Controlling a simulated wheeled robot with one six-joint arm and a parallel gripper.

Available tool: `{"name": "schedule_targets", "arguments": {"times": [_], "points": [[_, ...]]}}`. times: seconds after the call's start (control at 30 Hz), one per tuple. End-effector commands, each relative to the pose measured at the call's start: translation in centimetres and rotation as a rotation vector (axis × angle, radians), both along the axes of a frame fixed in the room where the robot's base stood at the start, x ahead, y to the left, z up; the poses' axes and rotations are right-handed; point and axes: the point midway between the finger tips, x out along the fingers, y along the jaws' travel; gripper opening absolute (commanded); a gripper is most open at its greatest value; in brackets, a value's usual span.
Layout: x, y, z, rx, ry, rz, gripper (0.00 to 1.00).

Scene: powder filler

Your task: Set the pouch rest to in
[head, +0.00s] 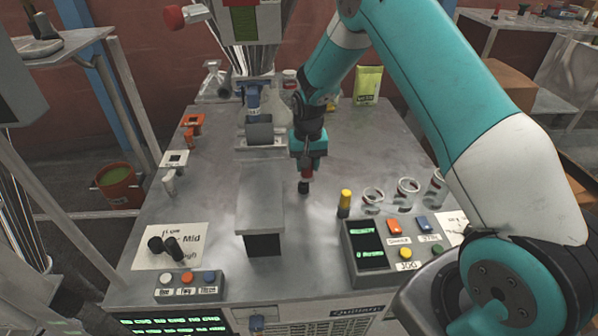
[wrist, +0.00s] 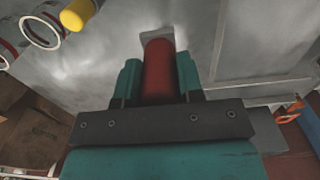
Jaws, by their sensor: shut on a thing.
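My gripper (head: 308,155) is in the middle of the table, just right of a flat grey platform. It is shut on a red cylindrical handle (wrist: 158,62), which sits between the teal fingers in the wrist view. A dark end (head: 304,187) shows below the gripper in the head view. The grey platform (head: 259,207) has a dark block (head: 263,244) under its front end and looks like the pouch rest. I cannot tell whether the red handle is joined to it, or which setting it stands at.
A three-button box (head: 188,287) and black levers (head: 168,246) are front left. A yellow-green pouch (head: 367,84) stands behind.

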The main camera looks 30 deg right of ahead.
Motion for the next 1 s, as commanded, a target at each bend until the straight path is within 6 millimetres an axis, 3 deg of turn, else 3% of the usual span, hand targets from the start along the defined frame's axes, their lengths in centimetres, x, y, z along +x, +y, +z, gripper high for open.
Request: {"name": "schedule_targets", "arguments": {"times": [0.43,0.47,0.57,0.87,1.0], "points": [[0.7,-1.0,0.2,-0.007,-0.014,-0.013,0.0],[0.7,-1.0,0.2,-0.007,-0.014,-0.013,0.39],[0.6,-1.1,0.2,-0.005,-0.011,-0.014,0.6],[0.4,-0.9,0.2,-0.003,-0.004,-0.011,0.6],[0.4,-0.9,1.5,-0.003,-0.006,-0.011,0.6]]}}
